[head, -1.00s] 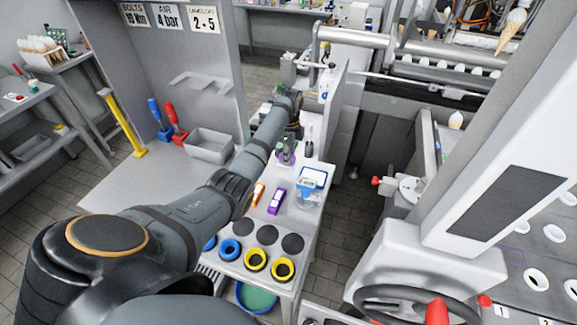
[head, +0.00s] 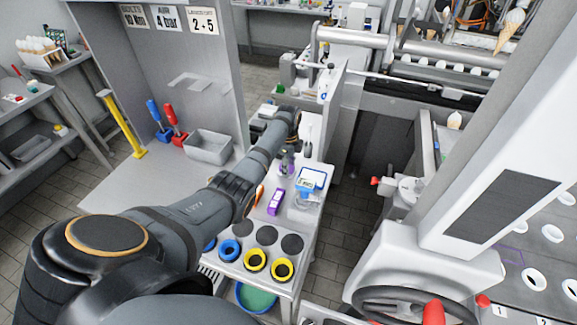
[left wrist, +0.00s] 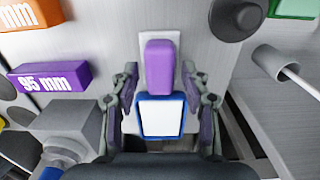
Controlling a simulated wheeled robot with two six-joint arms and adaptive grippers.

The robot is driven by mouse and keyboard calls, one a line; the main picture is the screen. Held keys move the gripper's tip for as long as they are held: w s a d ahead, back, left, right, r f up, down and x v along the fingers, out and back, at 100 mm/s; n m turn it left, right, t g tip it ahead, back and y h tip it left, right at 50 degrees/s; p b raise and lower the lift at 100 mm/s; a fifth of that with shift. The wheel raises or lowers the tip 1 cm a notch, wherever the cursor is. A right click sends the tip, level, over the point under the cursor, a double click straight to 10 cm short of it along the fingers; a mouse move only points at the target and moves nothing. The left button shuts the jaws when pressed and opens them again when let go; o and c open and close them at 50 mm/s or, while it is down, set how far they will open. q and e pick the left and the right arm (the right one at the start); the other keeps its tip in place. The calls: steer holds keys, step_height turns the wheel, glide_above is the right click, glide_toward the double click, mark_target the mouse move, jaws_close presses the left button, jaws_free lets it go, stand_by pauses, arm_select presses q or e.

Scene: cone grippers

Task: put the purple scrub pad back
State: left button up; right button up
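In the left wrist view the purple scrub pad (left wrist: 160,66) lies on a narrow pale plate. My left gripper (left wrist: 160,80) is open, with one finger on each side of the pad and a gap showing on both sides. A blue-rimmed white piece (left wrist: 160,115) lies just below the pad in that view, also between the fingers; whether anything touches it I cannot tell. In the head view my left gripper (head: 287,163) points down over the back of the white cart (head: 240,258), and I cannot make out the pad there. My right gripper is out of view.
A purple 95 mm block (left wrist: 48,77) and an orange block (left wrist: 28,14) lie beside the gripper. A blue-topped clear container (head: 308,190) stands close by on the cart. A pale cylinder (left wrist: 278,65) stands to the right.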

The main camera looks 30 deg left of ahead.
arm_select(q)
steer(key=shift+r, duration=0.3)
step_height(320, 180, up, 12)
steer(key=b, duration=0.1)
steer(key=shift+f, duration=0.15)
stand_by(0.4)
